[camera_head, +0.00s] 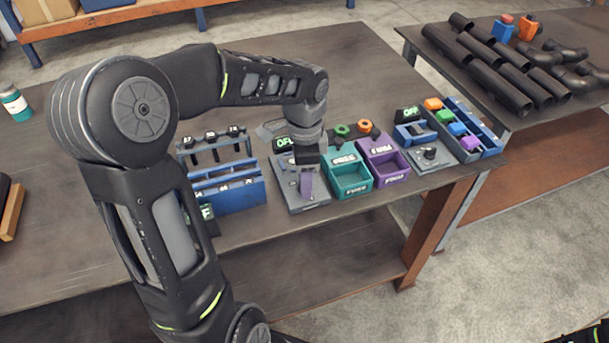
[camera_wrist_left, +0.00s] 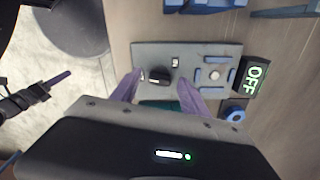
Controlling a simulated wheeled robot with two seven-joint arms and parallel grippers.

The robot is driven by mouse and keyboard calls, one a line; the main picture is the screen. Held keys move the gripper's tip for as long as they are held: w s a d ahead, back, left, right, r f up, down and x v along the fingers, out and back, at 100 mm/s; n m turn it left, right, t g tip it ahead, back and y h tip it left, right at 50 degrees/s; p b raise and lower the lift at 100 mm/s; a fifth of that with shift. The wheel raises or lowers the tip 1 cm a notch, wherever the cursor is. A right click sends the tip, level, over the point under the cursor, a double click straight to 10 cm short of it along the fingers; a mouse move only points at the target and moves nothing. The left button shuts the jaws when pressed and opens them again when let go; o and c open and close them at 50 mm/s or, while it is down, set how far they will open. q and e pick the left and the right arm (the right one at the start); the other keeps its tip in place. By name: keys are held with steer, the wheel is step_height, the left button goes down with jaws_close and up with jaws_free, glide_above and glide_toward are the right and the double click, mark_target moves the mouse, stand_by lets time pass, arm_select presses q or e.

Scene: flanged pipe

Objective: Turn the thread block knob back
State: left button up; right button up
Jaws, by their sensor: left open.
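The thread block is a grey plate (camera_head: 318,199) near the table's front edge, with a lit OFF sign (camera_head: 283,142) behind it. My right gripper (camera_wrist_left: 58,78) appears at the wrist view's left edge, too small to judge.
A blue rack (camera_head: 230,192) stands left of the plate. A teal bin (camera_head: 350,180) and a purple bin (camera_head: 388,165) stand close on its right. Another grey block (camera_head: 432,158) and blue trays (camera_head: 480,130) are further right. The table's back is mostly clear.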

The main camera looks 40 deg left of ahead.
arm_select(q)
jaws_close()
stand_by(0.5)
